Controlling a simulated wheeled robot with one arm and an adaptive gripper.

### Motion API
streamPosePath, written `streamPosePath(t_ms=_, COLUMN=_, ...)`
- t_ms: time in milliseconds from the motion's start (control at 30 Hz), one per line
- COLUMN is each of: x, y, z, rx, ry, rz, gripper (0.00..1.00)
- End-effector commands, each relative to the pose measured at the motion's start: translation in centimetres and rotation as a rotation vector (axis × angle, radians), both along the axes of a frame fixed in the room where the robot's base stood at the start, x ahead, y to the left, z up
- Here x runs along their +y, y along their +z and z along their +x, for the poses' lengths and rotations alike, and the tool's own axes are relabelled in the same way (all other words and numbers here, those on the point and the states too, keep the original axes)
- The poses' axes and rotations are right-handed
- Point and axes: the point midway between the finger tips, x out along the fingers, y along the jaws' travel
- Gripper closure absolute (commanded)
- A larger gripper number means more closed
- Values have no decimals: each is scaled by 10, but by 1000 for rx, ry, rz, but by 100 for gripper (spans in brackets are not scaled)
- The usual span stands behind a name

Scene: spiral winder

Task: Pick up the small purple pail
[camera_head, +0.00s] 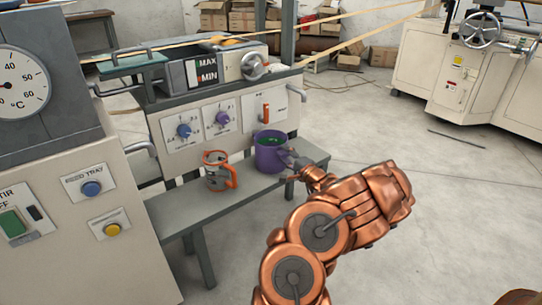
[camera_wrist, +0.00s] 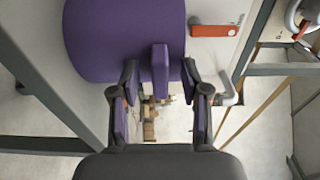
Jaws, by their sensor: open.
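The small purple pail (camera_head: 268,156) stands upright on the grey bench, with something green showing inside its top. In the wrist view the purple pail (camera_wrist: 105,40) fills the upper left, and its handle (camera_wrist: 160,65) sticks out toward the camera. My gripper (camera_head: 292,161) is at the right side of the pail. In the wrist view the two fingers of my gripper (camera_wrist: 160,80) are apart, one on each side of the handle. I cannot tell whether either finger touches it.
A grey mug with an orange rim and handle (camera_head: 218,172) stands left of the pail on the bench (camera_head: 185,208). The machine panel with knobs (camera_head: 222,118) rises close behind. The floor to the right (camera_head: 440,170) is open.

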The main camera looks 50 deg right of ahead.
Motion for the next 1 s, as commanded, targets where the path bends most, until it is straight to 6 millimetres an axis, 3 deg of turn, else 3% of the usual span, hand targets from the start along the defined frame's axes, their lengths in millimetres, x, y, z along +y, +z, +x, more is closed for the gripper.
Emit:
streamPosePath(t_ms=200, x=-1, y=0, z=0, rx=0, ry=-2, rz=1, gripper=54)
streamPosePath(t_ms=633, x=-1, y=0, z=-1, rx=1, ry=-2, rz=0, gripper=99)
streamPosePath(t_ms=1000, x=-1, y=0, z=-1, rx=1, ry=-2, rz=0, gripper=100)
